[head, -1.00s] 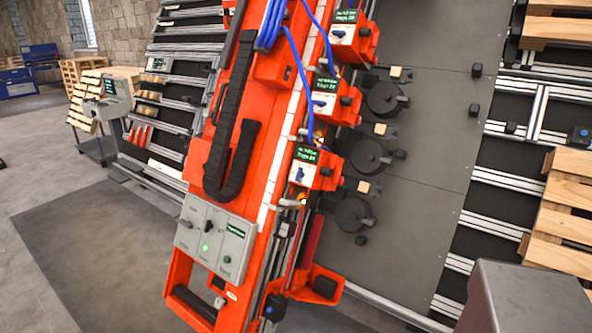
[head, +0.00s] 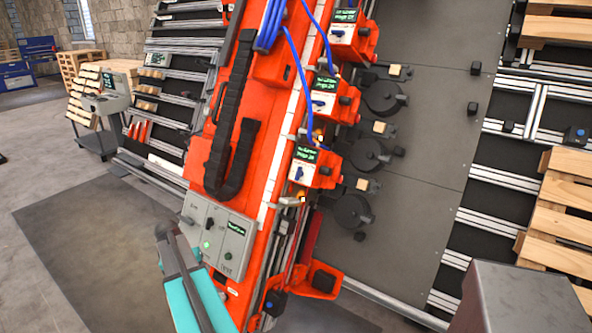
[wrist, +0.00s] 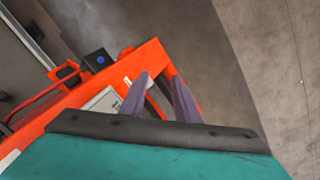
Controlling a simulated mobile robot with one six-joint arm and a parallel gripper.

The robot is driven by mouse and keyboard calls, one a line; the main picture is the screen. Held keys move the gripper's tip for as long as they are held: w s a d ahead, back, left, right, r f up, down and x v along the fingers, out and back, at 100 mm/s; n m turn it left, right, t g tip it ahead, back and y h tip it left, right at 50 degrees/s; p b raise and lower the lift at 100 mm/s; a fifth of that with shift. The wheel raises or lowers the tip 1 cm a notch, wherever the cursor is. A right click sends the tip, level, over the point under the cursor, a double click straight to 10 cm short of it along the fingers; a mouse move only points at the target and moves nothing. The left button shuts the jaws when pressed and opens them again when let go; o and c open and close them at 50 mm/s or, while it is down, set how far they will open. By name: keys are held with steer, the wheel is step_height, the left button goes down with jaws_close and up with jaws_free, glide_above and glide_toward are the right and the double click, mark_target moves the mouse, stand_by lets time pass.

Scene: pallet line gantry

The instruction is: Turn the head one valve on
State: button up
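Three orange head units sit along the tilted orange gantry beam in the head view: a top one (head: 352,38), a middle one (head: 325,98) and a lower one (head: 312,166). Each has a small green-lettered screen and a white plate with a blue knob. The lettering is too small to tell which is head one. My gripper (head: 166,232) is at lower left in the head view, beside the grey control panel (head: 218,240) and well away from the knobs. In the wrist view its two fingers (wrist: 160,80) stand apart with nothing between them, above part of the orange frame.
The panel carries switches and green lights. Blue hoses (head: 297,75) and a black cable chain (head: 228,135) run along the beam. A grey box (head: 515,300) stands at lower right, near stacked wooden pallets (head: 565,205). Floor at left is open.

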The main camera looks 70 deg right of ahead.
steer(key=s+d+r+m+h+p, duration=0.1)
steer(key=s+d+r+m, duration=0.2)
steer(key=d+r, duration=1)
step_height(320, 180, up, 31)
steer(key=m+h+p, duration=0.2)
steer(key=m+p, duration=0.1)
steer(key=m, duration=0.4)
glide_above(297, 172)
steer(key=w+a, duration=0.1)
steer(key=a, duration=0.5)
steer(key=shift+w+d+f, duration=0.15)
steer(key=shift+d+f, duration=0.05)
steer(key=shift+f, duration=0.05)
steer(key=shift+f, duration=0.1)
steer(key=shift+d+p+x, duration=0.2)
steer(key=shift+p+x, duration=1)
steer(key=shift+x, duration=5.65)
jaws_close()
